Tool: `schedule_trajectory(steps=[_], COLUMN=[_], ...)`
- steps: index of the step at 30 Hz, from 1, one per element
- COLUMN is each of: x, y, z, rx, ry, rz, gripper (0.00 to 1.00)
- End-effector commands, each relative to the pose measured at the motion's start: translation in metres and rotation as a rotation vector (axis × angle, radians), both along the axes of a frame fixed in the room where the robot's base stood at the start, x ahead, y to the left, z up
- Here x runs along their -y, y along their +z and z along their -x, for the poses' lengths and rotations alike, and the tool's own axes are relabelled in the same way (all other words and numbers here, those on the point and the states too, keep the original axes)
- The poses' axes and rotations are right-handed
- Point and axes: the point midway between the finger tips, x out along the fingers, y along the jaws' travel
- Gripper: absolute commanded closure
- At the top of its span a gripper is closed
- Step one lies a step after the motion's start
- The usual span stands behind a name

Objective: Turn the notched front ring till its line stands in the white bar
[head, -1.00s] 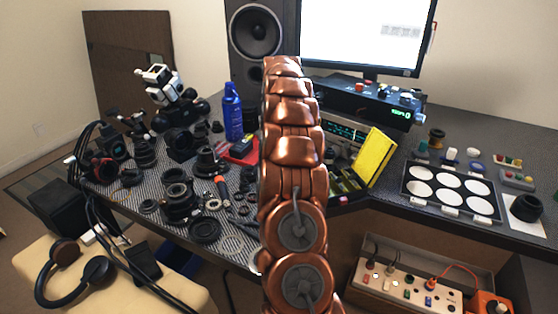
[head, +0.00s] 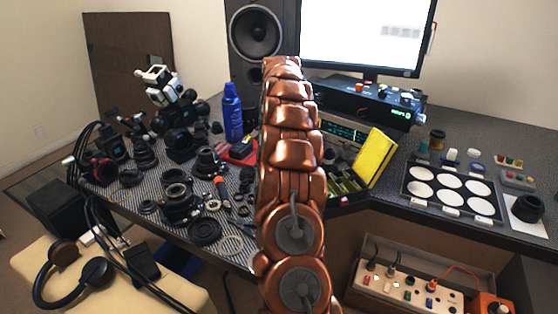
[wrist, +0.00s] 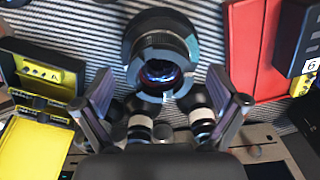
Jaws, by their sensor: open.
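In the wrist view a dark lens (wrist: 151,28) stands on the striped desk top. Its grey notched front ring (wrist: 147,58) surrounds purple-blue glass and shows gaps in its rim. A small pale mark shows at the ring's lower edge; I cannot tell whether it is the line or the white bar. My gripper (wrist: 162,92) is open and empty. Its two fingers stand apart, to the lower left and lower right of the ring, with no clear contact. In the head view my arm covers the gripper and this lens.
In the wrist view a red tray (wrist: 245,45) lies close on the right, and a yellow case (wrist: 30,145) on the left. In the head view a blue spray can (head: 232,115) stands left of my arm, with several loose lens parts on the desk.

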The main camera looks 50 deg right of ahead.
Motion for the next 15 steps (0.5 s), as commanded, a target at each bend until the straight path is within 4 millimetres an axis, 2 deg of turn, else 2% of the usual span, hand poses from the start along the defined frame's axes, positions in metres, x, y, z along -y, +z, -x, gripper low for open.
schedule_trajectory(steps=[5, 15], x=[0.001, 0.001], y=[0.012, 0.051], z=[-0.001, 0.0], rx=[0.003, 0.002], ry=[0.0, 0.0], rz=[0.002, 0.002], gripper=[0.03, 0.03])
